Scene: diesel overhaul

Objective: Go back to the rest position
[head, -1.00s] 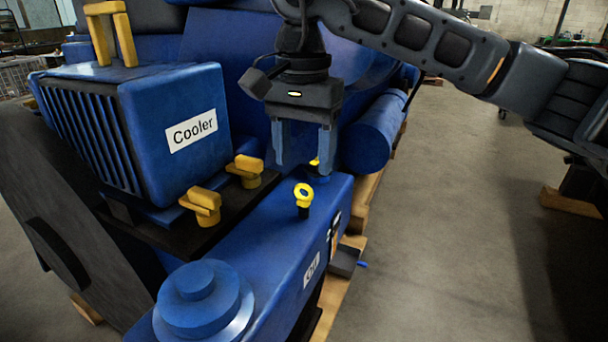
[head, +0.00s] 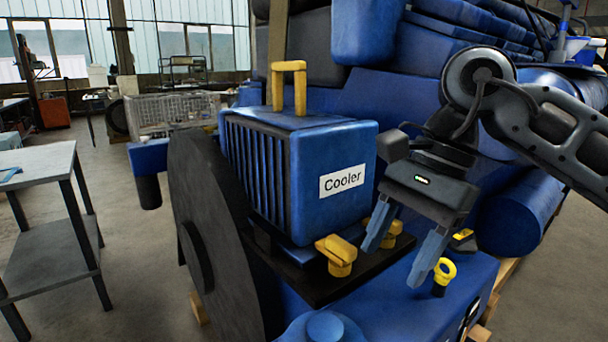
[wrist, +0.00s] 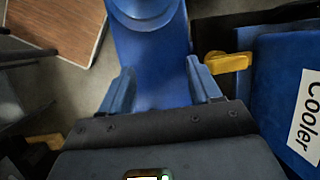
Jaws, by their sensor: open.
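My gripper (head: 402,250) is open, with nothing between its two blue fingers. In the head view it hangs tilted in front of the engine, just right of the blue cooler (head: 305,205) with its "Cooler" label. A yellow ring-topped dipstick (head: 443,274) stands in the blue engine block just right of the fingertips, apart from them as far as I can tell. In the wrist view the open fingers (wrist: 158,88) show over a blue engine surface, with the cooler (wrist: 268,85) at the right.
Yellow clamps (head: 337,255) stand at the cooler's base, one partly behind my gripper. A yellow handle (head: 289,85) tops the cooler. A dark round wheel (head: 215,240) stands left of it. A grey table (head: 30,165) is at the far left, with open floor between.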

